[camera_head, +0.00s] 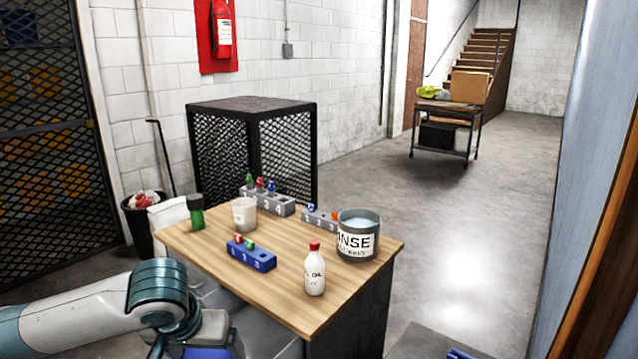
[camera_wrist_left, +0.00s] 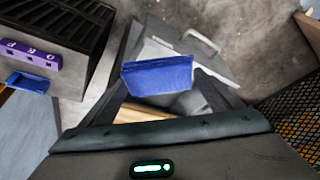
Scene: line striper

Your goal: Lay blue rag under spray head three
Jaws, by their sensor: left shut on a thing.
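My left gripper (camera_wrist_left: 163,92) is shut on a folded blue rag (camera_wrist_left: 158,75), which lies between its fingers in the left wrist view. In the head view my left arm comes in at the lower left; its fingers are cut off by the bottom edge, where a bit of blue (camera_head: 208,353) shows. A purple strip with white marks (camera_wrist_left: 30,55) sits on a dark ribbed body at the left of the wrist view. A small blue piece (camera_wrist_left: 28,82) is just below it. I cannot make out spray head three. My right gripper is not in view.
A wooden table (camera_head: 290,305) carries a blue numbered block (camera_head: 251,258), grey numbered blocks (camera_head: 267,203), a white bottle (camera_head: 315,272), a rinse pot (camera_head: 358,240), a cup (camera_head: 245,213) and a green container (camera_head: 195,212). A grey lidded box (camera_wrist_left: 215,60) stands beyond the rag.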

